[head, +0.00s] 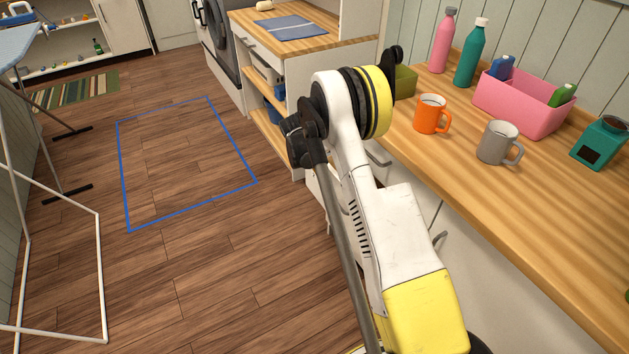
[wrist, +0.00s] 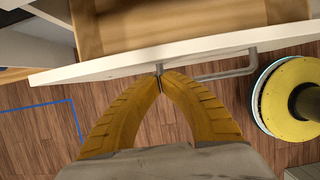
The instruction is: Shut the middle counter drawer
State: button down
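An open drawer shows in the wrist view, with a white front panel (wrist: 105,69) and a bare wooden inside (wrist: 190,18). A grey bar handle (wrist: 225,74) sticks out from the front. My gripper (wrist: 160,78) has two yellow fingers whose tips meet at the left end of the handle, close against the panel. I cannot tell whether the tips pinch the handle or only touch it. In the head view my arm hides the gripper and most of the drawer. The wooden counter (head: 480,205) runs along the right.
An orange mug (head: 432,115), a grey mug (head: 497,143), a pink bin (head: 522,104) and bottles stand on the counter. A blue outline (head: 122,175) marks clear floor at left. White rack legs (head: 101,270) stand at far left.

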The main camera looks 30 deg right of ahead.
jog(key=shift+d, duration=0.4)
jog(key=d, duration=0.8)
jog(key=shift+w, duration=0.2)
jog(key=shift+a, duration=0.1)
